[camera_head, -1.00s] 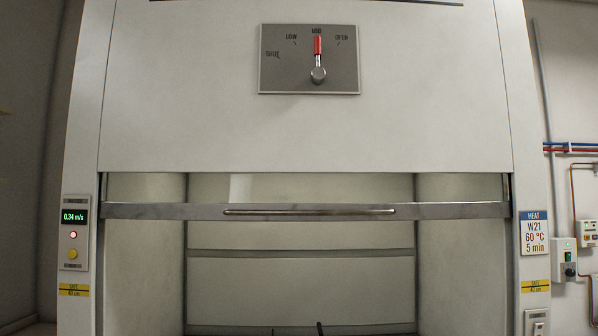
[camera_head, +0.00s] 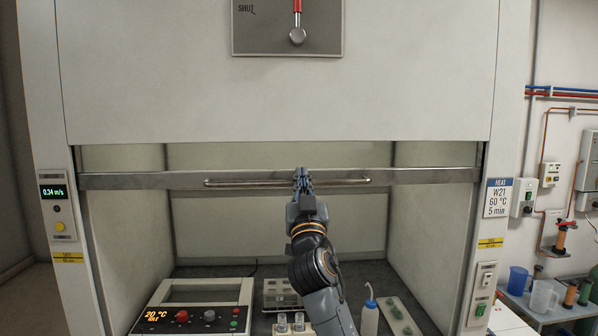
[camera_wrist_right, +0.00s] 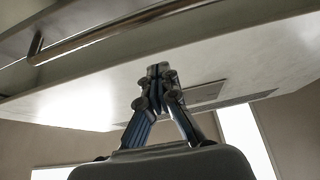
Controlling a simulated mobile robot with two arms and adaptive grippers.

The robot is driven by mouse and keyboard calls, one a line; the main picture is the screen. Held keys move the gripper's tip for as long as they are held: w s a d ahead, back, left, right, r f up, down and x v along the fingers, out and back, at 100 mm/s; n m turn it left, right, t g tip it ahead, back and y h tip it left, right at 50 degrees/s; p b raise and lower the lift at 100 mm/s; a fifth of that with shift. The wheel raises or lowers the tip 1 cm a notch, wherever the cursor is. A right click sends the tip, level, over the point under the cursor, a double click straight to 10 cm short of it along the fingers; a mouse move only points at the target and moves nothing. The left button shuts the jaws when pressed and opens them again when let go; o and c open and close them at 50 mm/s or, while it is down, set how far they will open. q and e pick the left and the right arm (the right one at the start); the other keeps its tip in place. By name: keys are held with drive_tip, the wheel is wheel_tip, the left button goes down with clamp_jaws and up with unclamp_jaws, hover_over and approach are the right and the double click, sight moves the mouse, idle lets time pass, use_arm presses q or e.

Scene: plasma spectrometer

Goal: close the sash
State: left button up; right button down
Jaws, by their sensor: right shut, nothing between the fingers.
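The sash of the fume hood is partly raised. Its metal bottom rail (camera_head: 130,181) spans the hood opening, with a narrow strip of clear pane above it. A long bar handle (camera_head: 235,183) runs along the rail and also shows at the upper left of the right wrist view (camera_wrist_right: 120,37). My right gripper (camera_head: 301,176) is shut and empty, in front of the middle of the handle in the head view. In the right wrist view its fingertips (camera_wrist_right: 158,70) are together and look apart from the handle. My left gripper is out of view.
Below the sash, the hood floor holds a heater unit (camera_head: 205,318), a tube rack (camera_head: 282,293), a wash bottle (camera_head: 370,318) and a tray (camera_head: 402,318). A lever panel (camera_head: 260,38) is above. A side bench (camera_head: 553,312) with jugs stands at right.

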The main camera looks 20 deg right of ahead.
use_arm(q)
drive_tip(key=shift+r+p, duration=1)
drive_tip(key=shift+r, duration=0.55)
use_arm(e)
drive_tip(key=shift+w+d+f, duration=0.2)
drive_tip(key=shift+w+f, duration=0.05)
drive_tip(key=shift+w, duration=0.5)
drive_tip(key=shift+w+d+f, duration=0.2)
drive_tip(key=shift+w+f, duration=0.1)
drive_tip(key=shift+w, duration=0.4)
drive_tip(key=shift+w+d+f, duration=0.2)
drive_tip(key=shift+w+f, duration=0.05)
drive_tip(key=shift+w, duration=0.5)
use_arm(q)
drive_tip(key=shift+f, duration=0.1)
